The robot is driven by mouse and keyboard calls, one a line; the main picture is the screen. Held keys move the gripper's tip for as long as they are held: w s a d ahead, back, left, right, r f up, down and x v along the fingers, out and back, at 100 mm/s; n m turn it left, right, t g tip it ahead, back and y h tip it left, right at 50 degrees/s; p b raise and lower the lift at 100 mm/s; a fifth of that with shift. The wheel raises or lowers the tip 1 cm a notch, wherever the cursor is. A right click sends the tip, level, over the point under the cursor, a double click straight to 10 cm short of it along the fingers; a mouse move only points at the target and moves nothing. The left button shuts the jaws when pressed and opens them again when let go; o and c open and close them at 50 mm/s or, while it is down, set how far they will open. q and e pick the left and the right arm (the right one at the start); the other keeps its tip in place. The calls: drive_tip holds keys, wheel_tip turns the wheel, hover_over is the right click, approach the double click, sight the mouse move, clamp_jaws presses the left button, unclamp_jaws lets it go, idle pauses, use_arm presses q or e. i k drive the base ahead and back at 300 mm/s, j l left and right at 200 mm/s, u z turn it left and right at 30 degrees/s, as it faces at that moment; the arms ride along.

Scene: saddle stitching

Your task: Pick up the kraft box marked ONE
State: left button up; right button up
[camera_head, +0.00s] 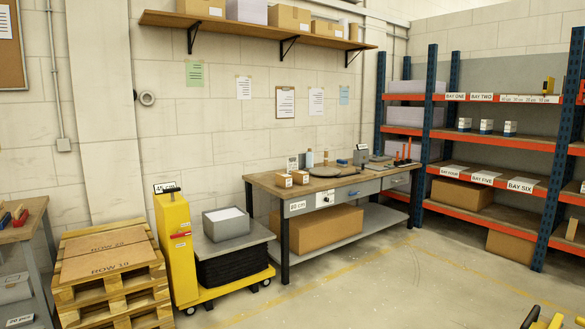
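Two small kraft boxes stand close together on the left end of the wooden workbench (335,187). The left box (285,181) is nearer the front edge, and the right box (300,178) is just beside it. Both have white labels, but the marks are too small to read, so I cannot tell which one is marked ONE. Neither of my grippers is in view.
A yellow lift cart (173,245) carrying a grey bin (226,223) stands left of the bench. Wooden pallets (110,290) are further left. Blue-and-orange racking (430,130) stands at right. The floor (390,285) before the bench is clear. Unclear black-and-yellow parts (545,320) show bottom right.

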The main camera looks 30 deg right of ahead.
sight(283, 180)
drive_tip(key=i+l+z, duration=0.1)
drive_tip(key=i+l, duration=0.3)
drive_tip(key=i+l+z, duration=0.1)
drive_tip(key=i+l, duration=0.25)
drive_tip(key=i, duration=0.15)
drive_tip(key=i+l+z, duration=0.1)
drive_tip(key=i+l, duration=0.25)
drive_tip(key=i+l+z, duration=0.1)
drive_tip(key=i+l, duration=0.2)
drive_tip(key=i, duration=0.3)
drive_tip(key=i+l+z, duration=0.1)
drive_tip(key=i+l, duration=0.15)
drive_tip(key=i, duration=0.25)
drive_tip(key=i+l+z, duration=0.1)
drive_tip(key=i, duration=0.4)
drive_tip(key=i+l+z, duration=0.1)
drive_tip(key=i+l, duration=0.2)
drive_tip(key=i, duration=0.2)
